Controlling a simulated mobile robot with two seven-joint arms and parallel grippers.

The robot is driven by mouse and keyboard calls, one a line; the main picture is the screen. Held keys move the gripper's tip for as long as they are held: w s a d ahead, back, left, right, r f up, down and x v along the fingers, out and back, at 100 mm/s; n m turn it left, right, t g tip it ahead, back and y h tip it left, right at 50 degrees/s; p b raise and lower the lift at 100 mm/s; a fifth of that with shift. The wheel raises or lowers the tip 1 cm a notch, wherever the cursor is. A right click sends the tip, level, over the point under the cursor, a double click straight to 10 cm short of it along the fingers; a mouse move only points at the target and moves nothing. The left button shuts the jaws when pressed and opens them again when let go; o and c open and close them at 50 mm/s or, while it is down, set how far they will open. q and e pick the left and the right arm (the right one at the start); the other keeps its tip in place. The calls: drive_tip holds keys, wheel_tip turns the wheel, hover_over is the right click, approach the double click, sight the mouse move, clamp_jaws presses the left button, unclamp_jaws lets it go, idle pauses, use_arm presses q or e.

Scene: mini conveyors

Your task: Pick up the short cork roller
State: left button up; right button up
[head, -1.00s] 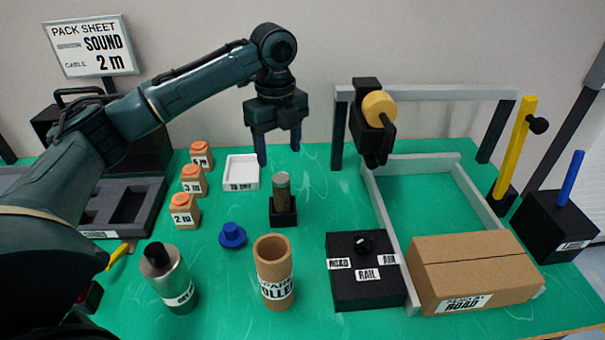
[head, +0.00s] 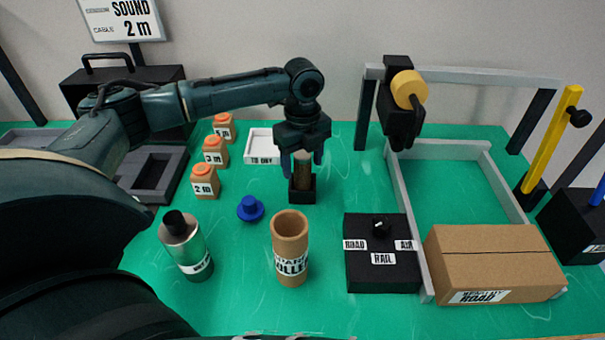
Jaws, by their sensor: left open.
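A short brown cork-like roller (head: 303,171) with a pale top stands upright in a small black holder (head: 302,193) near the middle of the green table. My left gripper (head: 302,165) is open and points down over the roller. One finger shows on each side of its upper part; I cannot tell whether they touch it. The gripper's body hides part of the roller's top. My right gripper is not in view.
A cardboard tube (head: 290,240) and a blue knobbed piece (head: 250,209) stand in front of the holder. A white tray (head: 262,158) lies behind left. Orange-capped blocks (head: 205,183) stand left, a black switch box (head: 380,270) and carton (head: 490,262) right.

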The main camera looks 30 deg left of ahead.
use_arm(q)
wheel_tip(320, 180, down, 2)
drive_tip(key=shift+f, duration=0.1)
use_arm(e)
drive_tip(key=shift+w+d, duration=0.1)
use_arm(q)
drive_tip(key=c, duration=1.3)
